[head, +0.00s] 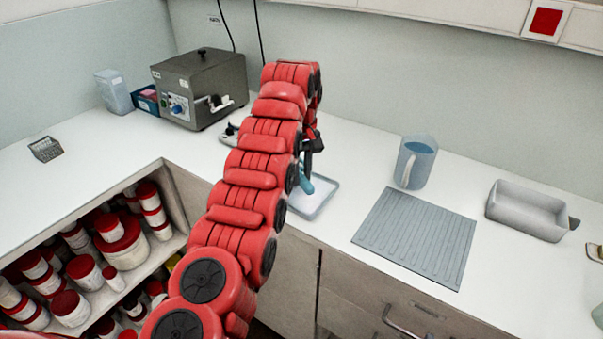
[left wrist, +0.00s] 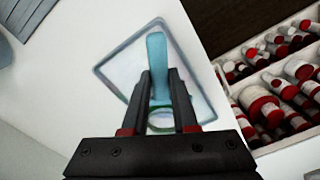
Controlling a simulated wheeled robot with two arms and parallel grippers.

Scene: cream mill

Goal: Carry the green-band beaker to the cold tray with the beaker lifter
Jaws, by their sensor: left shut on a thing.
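My left gripper (head: 309,158) is over the shallow pale tray (head: 322,206) at the counter's front edge. It is shut on a light-blue handle (head: 306,184), which looks like the beaker lifter's. In the left wrist view the handle (left wrist: 157,52) lies between the fingers (left wrist: 159,76). A round green-edged rim (left wrist: 161,121), likely the green-band beaker, shows between the fingers, over or in the tray (left wrist: 112,70). The gripper hides most of it, and I cannot tell whether the lifter grips it. I cannot tell which tray is the cold one. My right gripper is out of view.
A grey ribbed mat (head: 418,237), a blue jug (head: 416,162) and a grey metal pan (head: 527,211) stand to the right. A steel machine (head: 200,88) is at the back left. Open shelves (head: 172,247) of red-lidded jars are below the counter. Counter between tray and mat is clear.

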